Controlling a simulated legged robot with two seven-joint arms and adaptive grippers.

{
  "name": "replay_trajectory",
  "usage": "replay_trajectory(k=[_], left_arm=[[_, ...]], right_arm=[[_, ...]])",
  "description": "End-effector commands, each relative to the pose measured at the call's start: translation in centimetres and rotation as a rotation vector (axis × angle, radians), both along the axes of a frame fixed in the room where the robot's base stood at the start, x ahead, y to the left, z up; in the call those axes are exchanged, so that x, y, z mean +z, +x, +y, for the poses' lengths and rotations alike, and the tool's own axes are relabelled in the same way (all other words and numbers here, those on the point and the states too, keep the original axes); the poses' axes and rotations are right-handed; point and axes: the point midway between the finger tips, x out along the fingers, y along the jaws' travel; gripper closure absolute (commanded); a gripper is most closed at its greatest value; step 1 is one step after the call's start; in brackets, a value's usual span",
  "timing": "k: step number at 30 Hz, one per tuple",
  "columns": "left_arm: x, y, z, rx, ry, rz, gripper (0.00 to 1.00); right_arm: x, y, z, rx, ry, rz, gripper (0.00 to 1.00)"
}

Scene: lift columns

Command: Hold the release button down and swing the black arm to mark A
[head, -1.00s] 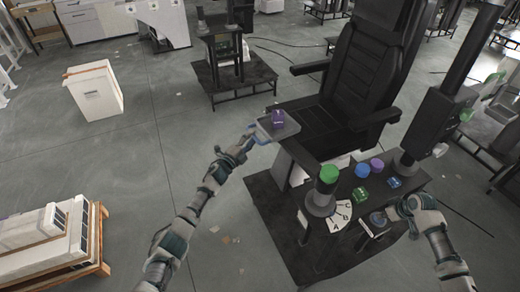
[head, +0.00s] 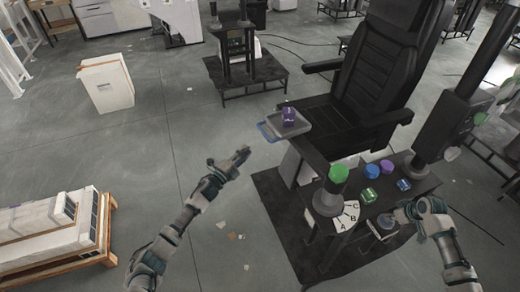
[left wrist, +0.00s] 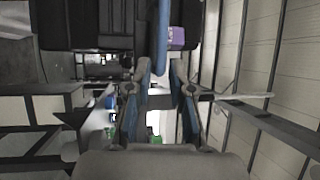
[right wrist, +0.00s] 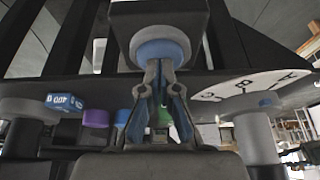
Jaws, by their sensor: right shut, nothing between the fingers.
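The black arm (head: 311,157) runs from the green-capped grey post (head: 331,199) to a grey tray (head: 299,125) with a blue bar (head: 266,132). The bar also shows in the left wrist view (left wrist: 163,30). The white dial (head: 350,213) beside the post carries A, B and C; I cannot tell which mark the arm lines up with. My left gripper (head: 243,152) is open and empty, a little left of the bar. My right gripper (right wrist: 160,68) is shut and empty, its tips at the blue round button (right wrist: 160,49); the wrist partly hides the button in the head view.
A purple block (head: 289,115) stands on the tray. The black chair (head: 385,70) is behind it.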

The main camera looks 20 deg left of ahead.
Motion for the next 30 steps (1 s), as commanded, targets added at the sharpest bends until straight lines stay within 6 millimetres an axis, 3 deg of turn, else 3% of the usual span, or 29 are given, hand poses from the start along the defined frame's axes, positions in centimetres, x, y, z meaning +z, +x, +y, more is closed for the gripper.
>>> replay_trajectory(k=[5, 11, 18, 23, 30], left_arm=[[1.0, -0.6, -0.6, -0.048, -0.234, 0.032, 1.00], [3.0, -1.7, -1.0, -0.159, -0.774, 0.111, 1.00], [4.4, -2.8, -0.2, -0.295, -1.469, 0.218, 1.00], [4.1, -3.2, 0.7, -0.376, -1.932, 0.292, 1.00], [1.9, -3.7, 1.2, -0.457, -2.585, 0.397, 1.00]], right_arm=[[-0.1, -0.1, 0.0, 0.000, 0.000, 0.001, 1.00], [-0.1, -0.1, 0.0, 0.000, 0.000, 0.001, 1.00], [-0.1, 0.0, 0.1, 0.000, 0.000, 0.001, 1.00], [-0.1, 0.0, 0.1, 0.000, -0.001, 0.002, 1.00], [-0.1, 0.0, 0.0, 0.000, -0.001, 0.002, 1.00]])
